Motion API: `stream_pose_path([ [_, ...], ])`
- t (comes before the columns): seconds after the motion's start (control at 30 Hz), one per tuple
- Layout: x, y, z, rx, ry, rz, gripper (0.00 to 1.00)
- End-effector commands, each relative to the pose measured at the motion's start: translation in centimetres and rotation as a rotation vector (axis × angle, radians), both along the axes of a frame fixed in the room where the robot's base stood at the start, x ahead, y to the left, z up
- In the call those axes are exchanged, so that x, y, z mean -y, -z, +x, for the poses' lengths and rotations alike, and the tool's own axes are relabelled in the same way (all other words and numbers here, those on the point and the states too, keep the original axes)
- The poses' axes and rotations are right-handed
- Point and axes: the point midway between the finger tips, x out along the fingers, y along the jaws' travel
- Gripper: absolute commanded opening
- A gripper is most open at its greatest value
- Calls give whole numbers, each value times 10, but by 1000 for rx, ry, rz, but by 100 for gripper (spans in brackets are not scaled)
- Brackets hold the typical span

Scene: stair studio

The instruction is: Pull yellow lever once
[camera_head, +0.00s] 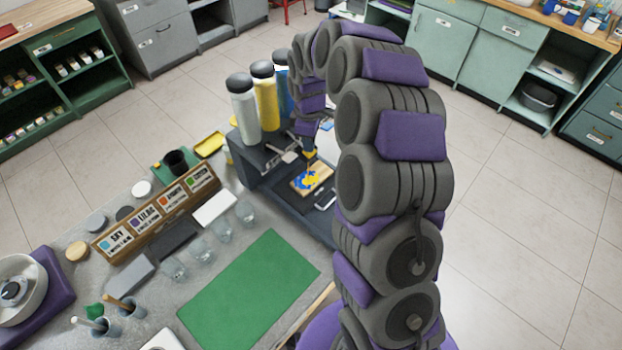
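A dark dispenser (262,172) stands on the counter with a white bottle (243,108), a yellow bottle (265,96) and a blue bottle (282,80) on top. Pale lever-like parts (290,150) stick out of its front. My arm arches over from the right, and my gripper (311,158) hangs down at the dispenser's front. A small yellow patch shows at the gripper; I cannot tell whether it is the yellow lever or part of the gripper. Whether the fingers are open or touching a lever is too small to tell. Below is a wooden piece with blue and yellow colour (312,177).
A green mat (250,290) lies in front, with several clear glasses (222,228) behind it. A wooden rack (158,212) with colour cards stands left of the dispenser. Cups with tools (130,306) stand at the lower left. My arm hides the counter's right side.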

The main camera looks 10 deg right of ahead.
Motion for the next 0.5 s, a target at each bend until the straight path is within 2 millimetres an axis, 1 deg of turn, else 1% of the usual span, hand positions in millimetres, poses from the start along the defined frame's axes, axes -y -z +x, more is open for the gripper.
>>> stream_pose_path([
  [0.07,0,3,-1,-4,0,0,0],
  [0.27,0,2,-1,-2,0,0,0],
  [0.37,0,0,0,-1,0,0,0],
  [0.5,0,-7,0,1,0,0,0],
])
